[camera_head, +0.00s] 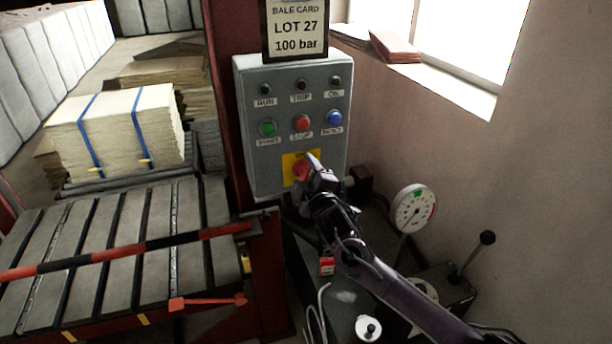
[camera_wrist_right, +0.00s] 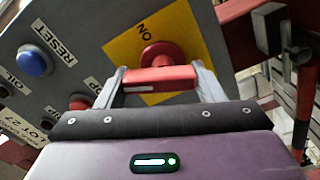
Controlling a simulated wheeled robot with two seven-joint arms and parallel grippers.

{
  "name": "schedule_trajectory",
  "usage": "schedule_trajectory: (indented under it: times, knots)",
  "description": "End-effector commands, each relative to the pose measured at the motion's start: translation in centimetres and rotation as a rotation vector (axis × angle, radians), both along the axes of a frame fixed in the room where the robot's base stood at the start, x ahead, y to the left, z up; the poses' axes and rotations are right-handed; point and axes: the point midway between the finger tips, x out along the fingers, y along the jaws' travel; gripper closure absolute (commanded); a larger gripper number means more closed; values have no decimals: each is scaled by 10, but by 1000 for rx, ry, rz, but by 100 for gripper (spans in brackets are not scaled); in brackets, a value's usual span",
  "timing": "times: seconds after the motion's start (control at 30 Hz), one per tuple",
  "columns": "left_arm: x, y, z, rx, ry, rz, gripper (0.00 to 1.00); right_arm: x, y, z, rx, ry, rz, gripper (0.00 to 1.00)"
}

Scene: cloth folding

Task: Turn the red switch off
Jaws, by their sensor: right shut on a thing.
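The red switch (camera_head: 301,170) is a rotary handle on a yellow plate (camera_head: 288,168) low on the grey control box (camera_head: 261,170). In the right wrist view the switch (camera_wrist_right: 158,78) has a round hub and a wide bar, with "ON" printed on the yellow plate (camera_wrist_right: 125,48). My right gripper (camera_head: 309,170) is at the switch. In the right wrist view its fingers (camera_wrist_right: 160,82) are at both ends of the red bar, shut on it. Part of the switch is hidden behind the gripper in the head view. My left gripper is not in view.
Red, green and blue buttons (camera_head: 302,123) sit above the switch. A pressure gauge (camera_head: 413,208) and a black-knobbed lever (camera_head: 487,238) stand to the right of my arm.

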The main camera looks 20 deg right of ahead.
Motion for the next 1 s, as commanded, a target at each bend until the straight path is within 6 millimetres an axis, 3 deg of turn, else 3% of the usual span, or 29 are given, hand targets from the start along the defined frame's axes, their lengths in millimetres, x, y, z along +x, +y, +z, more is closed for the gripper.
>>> schedule_trajectory:
  times: [0.5, 1.0]
  knots:
    - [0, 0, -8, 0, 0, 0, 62, 0, 2, -2, -360, -12, 2, 61]
    - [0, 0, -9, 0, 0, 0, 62, 0, 3, -2, -441, -15, 2, 61]
